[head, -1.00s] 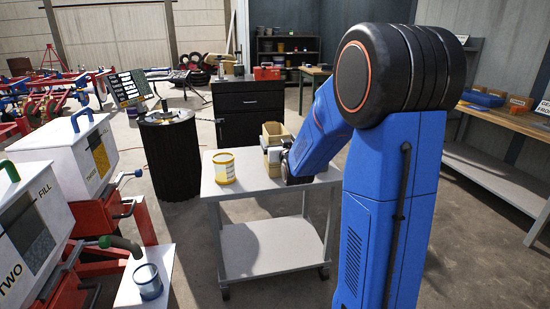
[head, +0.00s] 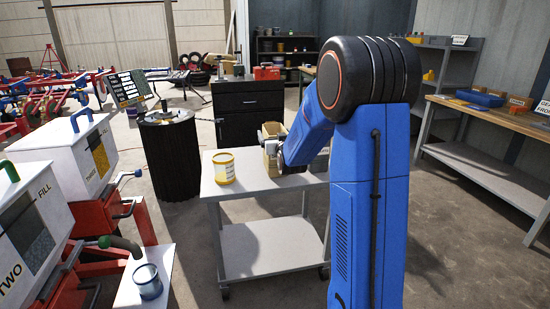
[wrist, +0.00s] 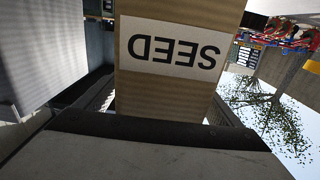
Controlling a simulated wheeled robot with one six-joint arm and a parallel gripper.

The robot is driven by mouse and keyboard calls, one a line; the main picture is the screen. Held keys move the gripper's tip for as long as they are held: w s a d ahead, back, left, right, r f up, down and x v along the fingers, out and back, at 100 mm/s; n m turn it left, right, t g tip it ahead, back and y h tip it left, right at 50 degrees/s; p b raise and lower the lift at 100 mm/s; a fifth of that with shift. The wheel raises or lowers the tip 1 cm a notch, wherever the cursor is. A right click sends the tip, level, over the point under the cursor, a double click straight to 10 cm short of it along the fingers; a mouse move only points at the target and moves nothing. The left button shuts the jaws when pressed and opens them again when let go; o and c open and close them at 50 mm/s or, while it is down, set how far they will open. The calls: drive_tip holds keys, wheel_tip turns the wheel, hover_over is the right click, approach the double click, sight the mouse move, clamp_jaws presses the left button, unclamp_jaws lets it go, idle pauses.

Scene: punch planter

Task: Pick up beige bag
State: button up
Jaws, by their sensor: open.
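The beige bag (head: 273,131) stands upright at the back of the grey cart, partly hidden behind my gripper and arm. In the wrist view the beige bag (wrist: 165,88) fills the upper middle, close up, with a white SEED label that appears upside down. My gripper (wrist: 168,108) is open, with one ridged finger on each side of the bag. I cannot tell whether either finger touches it. In the head view my gripper (head: 271,152) is small and partly covered by my blue arm.
The cart top (head: 235,193) also holds a yellow-and-white tin (head: 223,168) left of the bag. A dark cabinet (head: 248,110) stands behind the cart. A black drum (head: 171,158) is to the left. A seeder machine (head: 65,160) with a blue cup (head: 148,281) is at front left.

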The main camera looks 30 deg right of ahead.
drive_tip(key=c, duration=2.2)
drive_tip(key=shift+o, duration=0.2)
drive_tip(key=shift+r, duration=0.2)
